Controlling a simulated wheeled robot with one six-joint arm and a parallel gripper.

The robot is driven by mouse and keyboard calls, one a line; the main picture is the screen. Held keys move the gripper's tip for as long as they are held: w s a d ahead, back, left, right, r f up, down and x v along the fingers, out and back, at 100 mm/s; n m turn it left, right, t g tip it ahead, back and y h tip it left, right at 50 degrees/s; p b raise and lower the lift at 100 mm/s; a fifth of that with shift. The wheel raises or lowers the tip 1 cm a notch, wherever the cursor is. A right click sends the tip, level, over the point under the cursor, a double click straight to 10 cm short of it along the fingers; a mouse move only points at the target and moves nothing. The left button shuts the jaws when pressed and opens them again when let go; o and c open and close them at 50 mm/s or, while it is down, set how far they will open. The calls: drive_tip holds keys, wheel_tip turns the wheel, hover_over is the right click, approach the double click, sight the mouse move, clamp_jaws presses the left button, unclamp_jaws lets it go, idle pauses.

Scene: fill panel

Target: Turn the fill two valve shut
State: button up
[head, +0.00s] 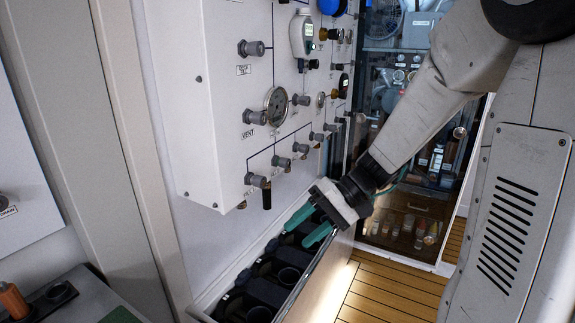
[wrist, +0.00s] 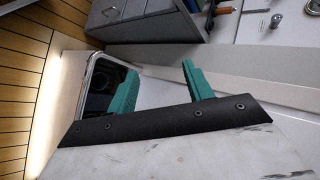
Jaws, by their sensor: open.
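A white panel (head: 230,100) carries several grey valve knobs. A slanting lower row holds a front knob (head: 257,180), a second knob (head: 281,161), a third knob (head: 300,147) and more farther back. Their labels are too small to read, so I cannot tell which is the fill two valve. My gripper (head: 308,226) has teal fingers spread apart and empty. It is below and to the right of the lower row, above the dark trough, touching no knob. In the wrist view my gripper (wrist: 161,88) is also open, with no valve in sight between the fingers.
A trough of dark holders (head: 262,290) runs along the wall under the panel. A round gauge (head: 277,106) and a white handheld device (head: 302,36) are on the panel. A glass-fronted cabinet (head: 405,215) stands behind my arm. The wooden floor (head: 385,290) at right is clear.

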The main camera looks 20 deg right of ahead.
drive_tip(key=w+d+f+n+t+y, duration=0.1)
drive_tip(key=w+d+t, duration=0.25)
drive_tip(key=w, duration=0.25)
drive_tip(key=w+d+t+y, duration=0.1)
drive_tip(key=w+d+t, duration=0.25)
drive_tip(key=w, duration=0.25)
drive_tip(key=n+t+h, duration=0.3)
drive_tip(key=n+t, duration=0.3)
drive_tip(key=t, duration=0.1)
approach(289, 163)
drive_tip(key=shift+x, duration=4.45)
drive_tip(key=shift+a, duration=0.1)
drive_tip(key=c, duration=1)
